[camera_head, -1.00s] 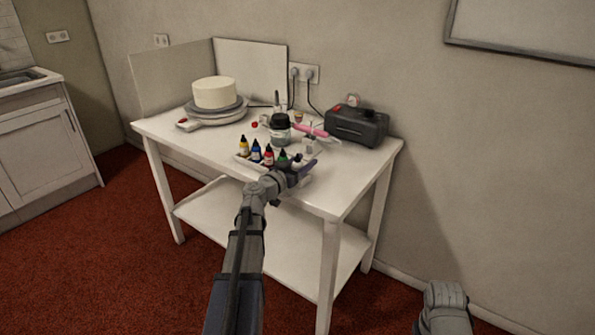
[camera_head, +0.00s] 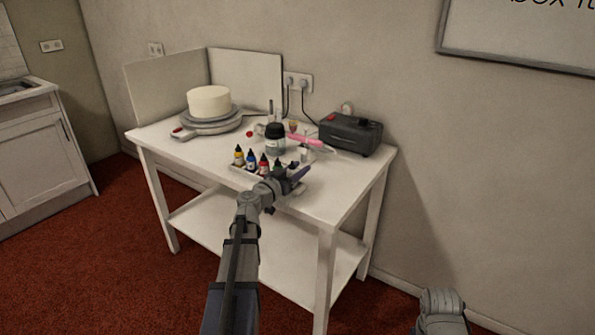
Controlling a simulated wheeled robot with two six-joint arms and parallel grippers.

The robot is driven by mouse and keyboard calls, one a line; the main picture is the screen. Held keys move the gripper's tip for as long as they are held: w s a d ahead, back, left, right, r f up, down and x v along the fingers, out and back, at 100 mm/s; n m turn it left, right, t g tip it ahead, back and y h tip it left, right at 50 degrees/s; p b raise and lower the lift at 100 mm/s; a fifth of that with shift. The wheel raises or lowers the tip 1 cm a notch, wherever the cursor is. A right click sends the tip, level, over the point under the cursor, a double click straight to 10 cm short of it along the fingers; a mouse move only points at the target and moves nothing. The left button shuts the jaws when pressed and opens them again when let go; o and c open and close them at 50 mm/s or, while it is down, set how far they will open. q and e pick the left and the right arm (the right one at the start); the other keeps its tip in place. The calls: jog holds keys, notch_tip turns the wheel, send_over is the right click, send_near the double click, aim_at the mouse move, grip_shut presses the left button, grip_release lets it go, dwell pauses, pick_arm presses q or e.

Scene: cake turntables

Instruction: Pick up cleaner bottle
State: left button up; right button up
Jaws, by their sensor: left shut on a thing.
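My left gripper (camera_head: 292,180) is at the right end of a white tray (camera_head: 236,167) of small colour bottles (camera_head: 251,160), near the table's front edge. It is shut on a small bottle, which I take to be the cleaner bottle; the gripper hides nearly all of it. I cannot tell whether it is clear of the tray. Of my right arm only a grey part shows at the bottom right; its gripper is out of view.
A dark-capped jar (camera_head: 275,140) and a pink tool (camera_head: 304,140) are behind the tray on the white table (camera_head: 338,183). A black machine (camera_head: 350,135) stands at the back right. A cake (camera_head: 209,101) sits on a turntable (camera_head: 207,127) at the back left.

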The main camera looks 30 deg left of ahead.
pick_arm(q)
notch_tip(320, 180, up, 9)
jog(key=p, duration=0.8)
jog(key=shift+r+p, duration=0.15)
jog(key=shift+p, duration=0.2)
jog(key=shift+o, duration=1.3)
jog(key=shift+c, duration=1.3)
pick_arm(e)
notch_tip(320, 180, up, 9)
jog(key=shift+r, duration=0.15)
